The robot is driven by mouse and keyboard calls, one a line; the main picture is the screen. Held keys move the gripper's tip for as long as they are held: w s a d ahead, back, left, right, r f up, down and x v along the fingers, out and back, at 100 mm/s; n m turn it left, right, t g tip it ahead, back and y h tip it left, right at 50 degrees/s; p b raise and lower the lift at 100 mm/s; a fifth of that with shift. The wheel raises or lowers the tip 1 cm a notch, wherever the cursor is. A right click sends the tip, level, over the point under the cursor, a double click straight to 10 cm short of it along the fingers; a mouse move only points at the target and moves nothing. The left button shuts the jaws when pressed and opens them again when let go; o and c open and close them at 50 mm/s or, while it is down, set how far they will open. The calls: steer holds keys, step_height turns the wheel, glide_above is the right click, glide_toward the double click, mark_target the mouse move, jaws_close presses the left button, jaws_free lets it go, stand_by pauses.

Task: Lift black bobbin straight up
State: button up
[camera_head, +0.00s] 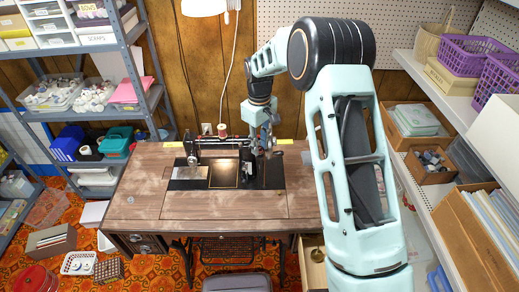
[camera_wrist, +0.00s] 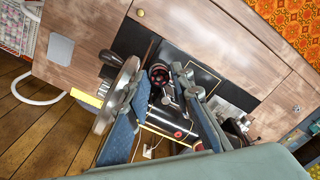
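A small dark round piece with a reddish middle (camera_wrist: 160,75) shows between my fingertips in the wrist view. It looks like the black bobbin, but it is too small to be sure. My gripper (camera_wrist: 162,78) has its two blue fingers apart, one on each side of this piece, with no clear contact. In the head view my gripper (camera_head: 266,146) is low over the right end of the black sewing machine (camera_head: 216,148), and the bobbin cannot be made out there. The machine's handwheel (camera_wrist: 116,96) is close beside my left finger in the wrist view.
A red spool (camera_head: 222,130) stands on top of the machine. The wooden table (camera_head: 140,200) is mostly bare around it. Shelves with bins (camera_head: 85,95) stand at the left, and a white shelf unit (camera_head: 430,165) with boxes stands at the right. A lamp (camera_head: 204,6) hangs above.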

steer(key=c, duration=0.4)
steer(key=shift+o, duration=0.2)
steer(key=shift+r, duration=0.55)
step_height(320, 180, up, 2)
steer(key=shift+r+b, duration=0.2)
steer(key=shift+b, duration=0.1)
steer(key=s+a+r+b, duration=0.1)
steer(key=s+a+r, duration=0.5)
steer(key=s+r, duration=0.6)
steer(key=shift+s, duration=0.35)
